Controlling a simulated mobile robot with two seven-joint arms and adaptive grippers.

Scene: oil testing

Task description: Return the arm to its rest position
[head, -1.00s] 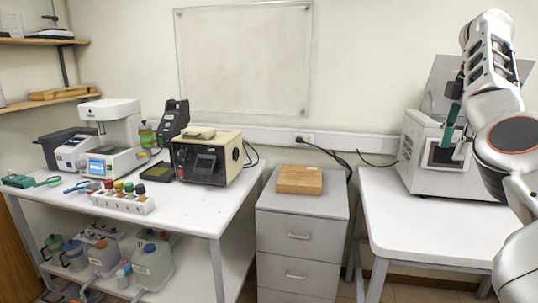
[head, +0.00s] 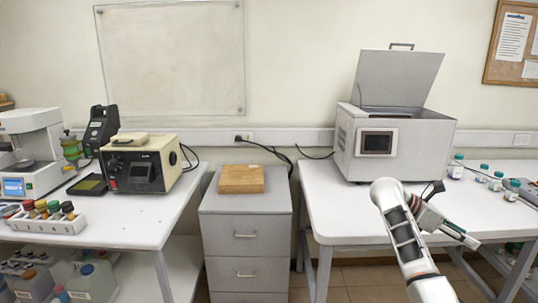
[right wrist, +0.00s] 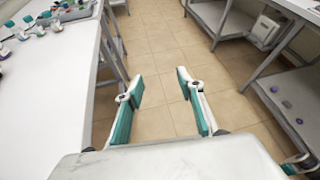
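My right arm reaches up from the lower right of the head view, with its right gripper (head: 462,238) in front of and below the top of the right table. In the right wrist view the right gripper (right wrist: 160,88) is open, its two teal-padded fingers apart with only tiled floor between them. It holds nothing.
A grey machine (head: 398,149) with its lid raised stands on the right table (head: 340,213), with several small bottles (head: 496,181) to its right. A drawer cabinet (head: 245,227) bears a wooden block (head: 241,179). Tiled floor (right wrist: 158,50) is clear beside the table.

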